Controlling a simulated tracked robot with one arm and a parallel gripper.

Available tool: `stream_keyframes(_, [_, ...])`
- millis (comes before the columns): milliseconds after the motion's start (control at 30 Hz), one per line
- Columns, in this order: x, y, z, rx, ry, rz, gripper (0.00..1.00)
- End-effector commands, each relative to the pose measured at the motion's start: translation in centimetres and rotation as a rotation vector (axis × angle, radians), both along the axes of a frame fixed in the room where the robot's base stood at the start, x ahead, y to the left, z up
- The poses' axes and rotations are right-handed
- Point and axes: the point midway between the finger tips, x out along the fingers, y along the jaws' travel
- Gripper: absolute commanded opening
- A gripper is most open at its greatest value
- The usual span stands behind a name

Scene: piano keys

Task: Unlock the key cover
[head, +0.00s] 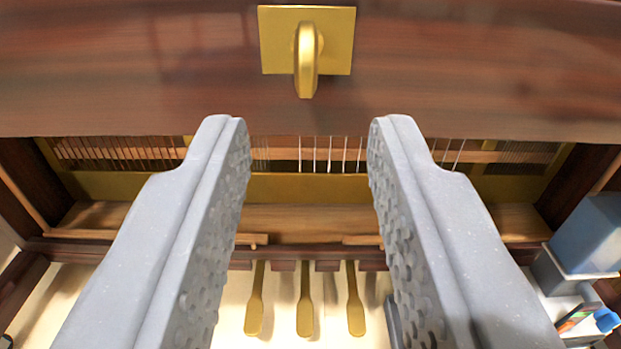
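The key cover (150,75) is a reddish-brown wooden panel across the top of the head view. A square brass plate (275,40) is fixed on it, with a brass turn-knob or latch (306,62) standing out from its middle, its long side upright in the picture. My gripper (308,125) is open, its two grey fingers spread wide with nothing between them. The fingertips are just below the latch in the picture, one to each side of it, and do not appear to touch it.
Below the cover the piano's open front shows strings (330,155) and a brass-coloured rail (300,187). Brass pedals (305,312) hang lower over a pale floor. A blue-grey box (588,235) and small coloured items (590,322) are at the lower right.

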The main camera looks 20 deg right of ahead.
Motion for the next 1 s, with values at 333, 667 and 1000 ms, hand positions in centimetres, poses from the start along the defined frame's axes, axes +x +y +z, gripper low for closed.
stream_keyframes(333, [-4.8,1.4,-0.1,0.002,0.003,0.000,0.31])
stream_keyframes(667, [-6.6,1.8,0.0,0.000,-0.001,0.000,0.31])
stream_keyframes(1000, [-6.6,1.8,-0.1,0.000,0.000,0.000,0.31])
